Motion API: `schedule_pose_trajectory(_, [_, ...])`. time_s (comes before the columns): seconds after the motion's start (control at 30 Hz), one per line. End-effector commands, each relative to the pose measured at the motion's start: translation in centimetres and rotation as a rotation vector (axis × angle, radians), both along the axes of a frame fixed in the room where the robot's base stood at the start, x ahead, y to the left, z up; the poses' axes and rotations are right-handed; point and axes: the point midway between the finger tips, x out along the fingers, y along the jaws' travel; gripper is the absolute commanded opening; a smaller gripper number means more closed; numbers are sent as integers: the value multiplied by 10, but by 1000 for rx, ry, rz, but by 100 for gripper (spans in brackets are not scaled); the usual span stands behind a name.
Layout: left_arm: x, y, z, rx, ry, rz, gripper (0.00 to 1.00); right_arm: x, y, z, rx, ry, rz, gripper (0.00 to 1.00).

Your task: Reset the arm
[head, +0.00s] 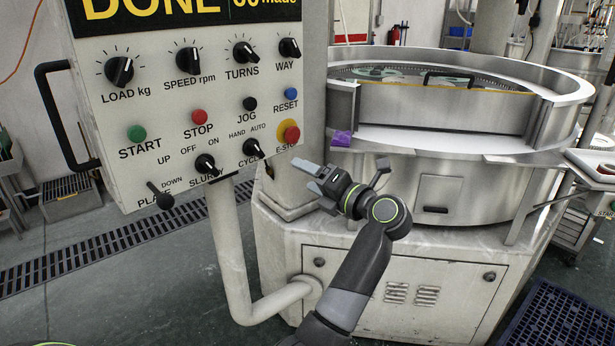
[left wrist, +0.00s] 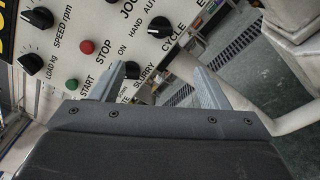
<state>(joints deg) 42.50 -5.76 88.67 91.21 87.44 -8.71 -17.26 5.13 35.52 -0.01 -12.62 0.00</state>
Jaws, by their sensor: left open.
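My left gripper (head: 307,178) is open and empty, just right of the lower right corner of the control panel (head: 215,115). Its two grey fingers point left toward the panel and touch nothing that I can see. In the left wrist view the spread fingers of the left gripper (left wrist: 158,76) stand before the tilted panel (left wrist: 75,52), with nothing between them. The blue RESET button (head: 291,94) is on the panel's right side, above the red E-stop (head: 290,133). My right gripper is not in view.
The round steel lapping machine (head: 450,190) stands behind and right of my arm. A purple item (head: 341,138) lies on its ledge. The panel's bent support pipe (head: 232,255) is below left. A black handle (head: 62,115) juts from the panel's left side. A floor grate (head: 60,262) runs left.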

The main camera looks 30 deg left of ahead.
Motion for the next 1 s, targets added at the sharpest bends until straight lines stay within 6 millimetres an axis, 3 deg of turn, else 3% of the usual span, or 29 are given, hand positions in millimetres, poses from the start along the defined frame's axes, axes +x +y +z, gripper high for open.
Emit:
schedule_pose_trajectory(0.23, [0, 0, 0, 0, 0, 0, 69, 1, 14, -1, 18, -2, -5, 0])
schedule_pose_trajectory(0.47, [0, 0, 0, 4, 2, 1, 69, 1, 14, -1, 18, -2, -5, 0])
schedule_pose_trajectory(0.63, [6, 9, -23, 152, 84, -4, 69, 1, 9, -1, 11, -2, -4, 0])
schedule_pose_trajectory(0.77, [18, 13, -73, 434, 270, -68, 69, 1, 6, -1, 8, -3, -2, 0])
schedule_pose_trajectory(0.87, [28, 8, -134, 672, 469, -183, 69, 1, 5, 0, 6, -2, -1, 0])
schedule_pose_trajectory(1.0, [26, -6, -240, 931, 760, -407, 69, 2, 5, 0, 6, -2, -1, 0])
